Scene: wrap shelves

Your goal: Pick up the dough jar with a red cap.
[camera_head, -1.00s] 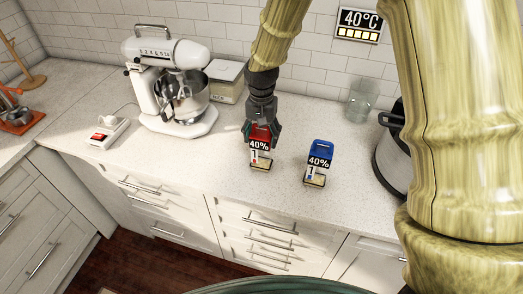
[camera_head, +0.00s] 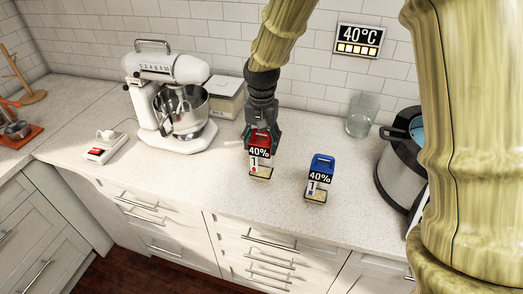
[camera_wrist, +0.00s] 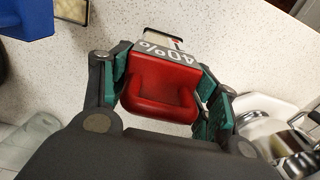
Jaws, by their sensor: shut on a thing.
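The dough jar with a red cap (camera_head: 260,156) is at the middle of the counter in the head view, with a "40%" label and pale dough at its bottom. My gripper (camera_head: 262,138) comes down on it from above and is shut on its red cap. In the wrist view the red cap (camera_wrist: 161,96) with its handle sits between the two green finger pads. The jar is upright; I cannot tell whether its base touches the counter. A similar jar with a blue cap (camera_head: 319,178) stands to the right, apart from my gripper.
A white stand mixer (camera_head: 170,95) with a steel bowl stands to the left, with a white box (camera_head: 226,98) behind it. An empty glass jar (camera_head: 361,114) and a steel pot (camera_head: 395,170) are to the right. The counter's front edge is close to the jars.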

